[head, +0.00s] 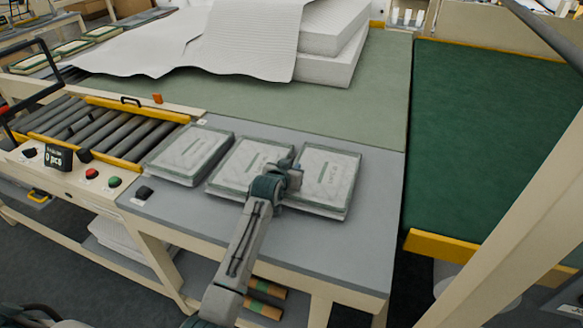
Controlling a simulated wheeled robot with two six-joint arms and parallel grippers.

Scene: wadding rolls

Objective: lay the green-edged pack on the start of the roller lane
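Three flat pale packs with greenish edges lie side by side on the grey end of the table: a left pack (188,156), a middle pack (240,160) and a right pack (330,177). My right gripper is not seen.
A control panel (95,180) with buttons and a "0 pcs" display runs along the lane's front. White wadding sheets (240,40) and thick stacked slabs (330,65) cover the table's back. A dark green surface (490,140) lies to the right, beyond a gap.

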